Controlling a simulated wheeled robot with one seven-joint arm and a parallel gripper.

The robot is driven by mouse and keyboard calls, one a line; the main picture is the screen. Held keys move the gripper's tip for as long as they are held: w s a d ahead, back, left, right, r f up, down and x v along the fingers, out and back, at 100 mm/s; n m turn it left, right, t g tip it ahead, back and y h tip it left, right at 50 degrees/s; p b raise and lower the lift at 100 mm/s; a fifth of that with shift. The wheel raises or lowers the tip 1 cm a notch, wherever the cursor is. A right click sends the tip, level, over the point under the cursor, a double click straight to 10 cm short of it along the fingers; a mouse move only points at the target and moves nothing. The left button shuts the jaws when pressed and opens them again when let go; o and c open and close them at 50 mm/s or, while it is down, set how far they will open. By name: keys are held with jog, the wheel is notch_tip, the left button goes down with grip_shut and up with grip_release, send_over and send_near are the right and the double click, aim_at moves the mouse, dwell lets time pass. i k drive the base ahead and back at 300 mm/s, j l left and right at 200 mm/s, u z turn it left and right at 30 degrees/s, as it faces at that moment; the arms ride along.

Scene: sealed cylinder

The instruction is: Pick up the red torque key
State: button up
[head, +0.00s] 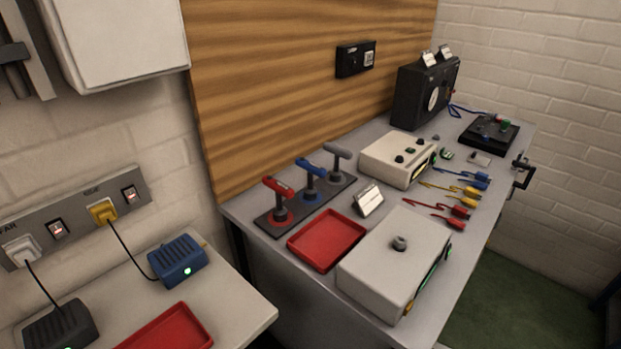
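The red torque key (278,187) has a T-shaped handle and stands upright in the left place of a dark rack (325,203) on the grey bench. A red ring surrounds its foot. A blue key (311,168) stands in the middle place and a grey key (339,151) in the right place. My gripper is not in view.
A red tray (327,240), a small sign (368,199) and a large pale box (395,264) lie in front of the rack. The wooden panel (290,80) rises behind it. Coloured leads (455,208) lie on the right. A lower table (235,309) stands at left.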

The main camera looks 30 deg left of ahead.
aim_at(279, 212)
jog(key=i+l+u, duration=0.15)
jog(key=i, duration=0.3)
jog(key=i+u, duration=0.15)
jog(key=i, duration=0.3)
jog(key=u, duration=1.5)
jog(key=k+l, duration=0.05)
